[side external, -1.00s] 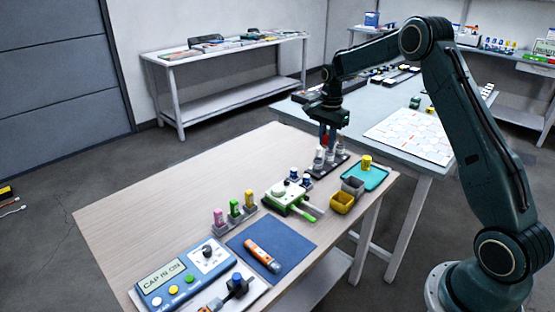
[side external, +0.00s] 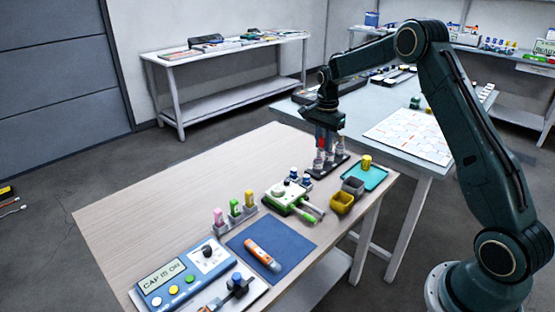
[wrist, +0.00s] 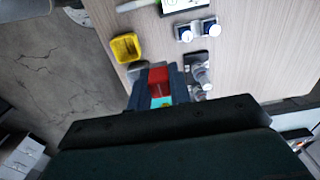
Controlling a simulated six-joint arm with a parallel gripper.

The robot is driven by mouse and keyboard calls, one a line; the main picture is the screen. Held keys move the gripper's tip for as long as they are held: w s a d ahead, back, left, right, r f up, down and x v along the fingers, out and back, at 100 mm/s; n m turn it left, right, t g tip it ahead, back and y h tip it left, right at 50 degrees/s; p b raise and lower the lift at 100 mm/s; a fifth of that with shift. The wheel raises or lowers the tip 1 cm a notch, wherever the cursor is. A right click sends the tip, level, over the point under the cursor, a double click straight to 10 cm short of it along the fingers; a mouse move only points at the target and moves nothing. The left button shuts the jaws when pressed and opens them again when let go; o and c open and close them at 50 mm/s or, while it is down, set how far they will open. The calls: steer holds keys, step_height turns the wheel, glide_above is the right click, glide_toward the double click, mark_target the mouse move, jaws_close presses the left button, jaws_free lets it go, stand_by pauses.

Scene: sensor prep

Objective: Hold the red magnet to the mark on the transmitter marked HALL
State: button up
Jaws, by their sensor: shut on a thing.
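My gripper (side external: 324,146) is shut on the red magnet (side external: 321,143), held upright just above the sensor rack. In the wrist view the red magnet (wrist: 158,77) sits between the two dark fingers. Several grey and white transmitters (side external: 318,166) stand in a dark rack (side external: 334,168) under and beside my gripper; some also show in the wrist view (wrist: 202,76), right of the magnet. The fingers partly hide them. I cannot read the HALL marking or tell whether the magnet touches a transmitter.
A yellow bin (side external: 341,204), a grey bin (side external: 353,186) and a teal tray (side external: 374,178) with a yellow cylinder (side external: 366,162) lie right of the rack. A white-green device (side external: 288,197) stands in front. A panel (side external: 178,276) reads "CAP IS ON". The table's left side is clear.

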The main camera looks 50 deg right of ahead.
glide_above(297, 190)
step_height(297, 190, down, 8)
steer(key=shift+a+f, duration=0.1)
steer(key=shift+f, duration=0.1)
steer(key=shift+s+f, duration=0.1)
steer(key=shift+f, duration=1.85)
steer(key=shift+f, duration=0.95)
stand_by(1.0)
steer(key=shift+r, duration=0.15)
stand_by(2.4)
